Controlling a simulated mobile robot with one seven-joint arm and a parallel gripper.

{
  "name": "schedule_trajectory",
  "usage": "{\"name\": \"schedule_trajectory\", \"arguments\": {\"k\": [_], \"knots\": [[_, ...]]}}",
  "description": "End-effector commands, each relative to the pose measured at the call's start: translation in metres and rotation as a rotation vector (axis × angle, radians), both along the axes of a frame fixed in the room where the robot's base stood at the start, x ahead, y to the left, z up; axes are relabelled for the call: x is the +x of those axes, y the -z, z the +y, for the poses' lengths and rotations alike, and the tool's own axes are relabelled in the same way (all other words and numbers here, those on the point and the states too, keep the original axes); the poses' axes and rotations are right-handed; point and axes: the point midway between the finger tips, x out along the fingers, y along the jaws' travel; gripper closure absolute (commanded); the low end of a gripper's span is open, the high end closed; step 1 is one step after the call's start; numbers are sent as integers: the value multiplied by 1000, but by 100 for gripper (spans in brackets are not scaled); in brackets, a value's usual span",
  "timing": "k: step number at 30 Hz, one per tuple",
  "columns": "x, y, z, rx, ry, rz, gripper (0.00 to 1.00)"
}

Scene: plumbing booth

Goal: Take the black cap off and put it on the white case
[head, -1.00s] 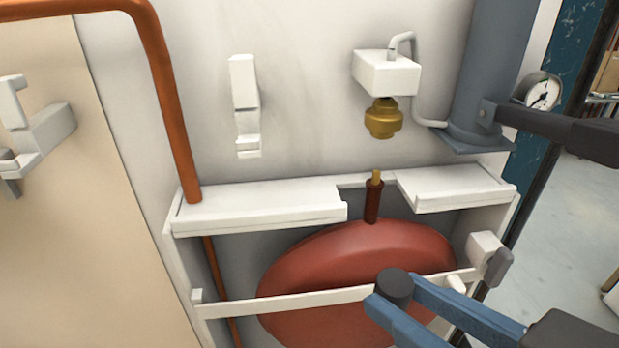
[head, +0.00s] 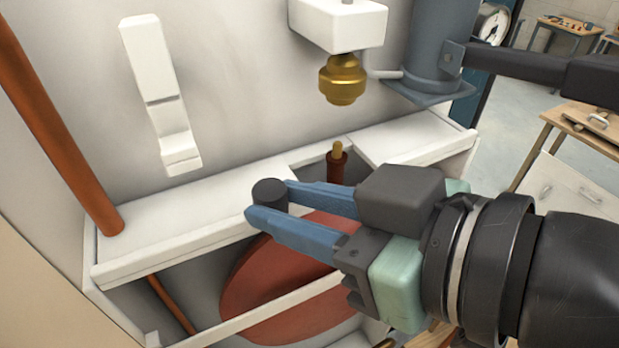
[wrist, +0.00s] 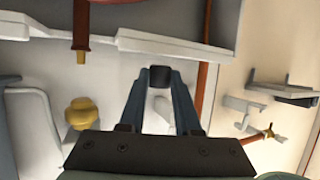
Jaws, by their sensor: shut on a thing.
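The black cap (head: 269,191) is a short dark cylinder between the blue fingertips of my gripper (head: 266,204). My gripper is shut on it and holds it upright in the head view; the cap also shows between the fingertips in the wrist view (wrist: 160,76). The white case (head: 175,228) is the white box with a top ledge around the red tank (head: 255,275). In the head view the cap overlaps the ledge's front part, left of its notch. I cannot tell whether the cap touches the ledge. My fingers hide part of the ledge and tank.
A brown stem with a brass tip (head: 337,160) rises through the notch, below a brass fitting (head: 343,80) on a white box (head: 340,22). A copper pipe (head: 50,140) meets the ledge at left. A white bracket (head: 158,92) is on the wall. The ledge's left stretch is bare.

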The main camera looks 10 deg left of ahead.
Motion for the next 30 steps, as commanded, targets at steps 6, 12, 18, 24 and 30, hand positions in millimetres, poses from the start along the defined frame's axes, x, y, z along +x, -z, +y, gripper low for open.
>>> {"name": "schedule_trajectory", "arguments": {"k": [6, 12, 18, 24, 30], "knots": [[14, 2, 11, -1, -3, 0, 100], [28, 2, 19, -2, -2, -1, 100], [41, 3, 28, -1, -3, 0, 100], [54, 4, 38, -2, -3, 0, 100], [55, 21, 37, -1, 0, 0, 100]]}}
